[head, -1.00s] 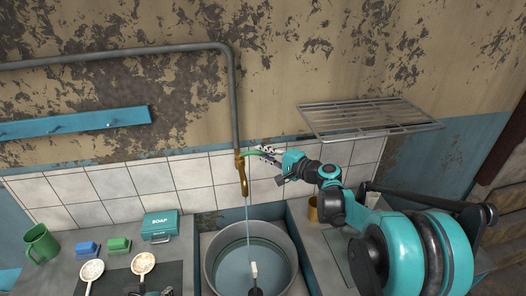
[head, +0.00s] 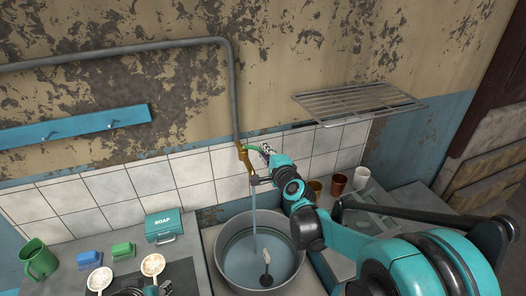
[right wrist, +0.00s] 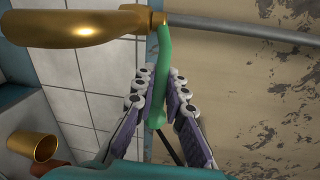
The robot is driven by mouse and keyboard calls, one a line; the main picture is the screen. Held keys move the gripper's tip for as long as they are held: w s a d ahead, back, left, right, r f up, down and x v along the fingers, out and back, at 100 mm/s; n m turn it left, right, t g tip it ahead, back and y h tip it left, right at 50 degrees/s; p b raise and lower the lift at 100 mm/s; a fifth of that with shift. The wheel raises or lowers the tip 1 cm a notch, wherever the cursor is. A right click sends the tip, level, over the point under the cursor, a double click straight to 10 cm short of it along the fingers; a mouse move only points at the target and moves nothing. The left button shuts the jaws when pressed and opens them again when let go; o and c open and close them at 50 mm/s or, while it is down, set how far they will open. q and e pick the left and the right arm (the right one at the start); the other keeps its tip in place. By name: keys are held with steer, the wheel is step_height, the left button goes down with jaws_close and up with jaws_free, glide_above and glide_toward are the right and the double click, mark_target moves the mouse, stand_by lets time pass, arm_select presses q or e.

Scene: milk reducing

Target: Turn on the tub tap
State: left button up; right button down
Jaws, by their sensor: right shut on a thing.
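The tap has a brass spout (head: 244,160) at the lower end of a grey wall pipe, and it also shows in the right wrist view (right wrist: 75,28). Its green lever handle (right wrist: 163,65) sticks out from the brass body. My right gripper (right wrist: 160,88) has its fingers on both sides of the green handle and is shut on it. A stream of water (head: 254,215) falls from the spout into the round metal tub (head: 222,262), which holds water. A dark part at the bottom edge seems to be my left gripper (head: 150,290); its fingers are unclear.
A wire shelf (head: 358,103) hangs on the wall right of the tap. Brown cups (head: 338,184) and a white cup (head: 361,177) stand behind my right arm.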

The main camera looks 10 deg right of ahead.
stand_by(0.4)
steer(key=c, duration=1.6)
jaws_free()
steer(key=shift+a, duration=0.1)
steer(key=shift+o, duration=0.2)
steer(key=s+d+r, duration=0.1)
steer(key=s, duration=1)
steer(key=shift+s+d+r, duration=0.3)
steer(key=shift+s, duration=0.1)
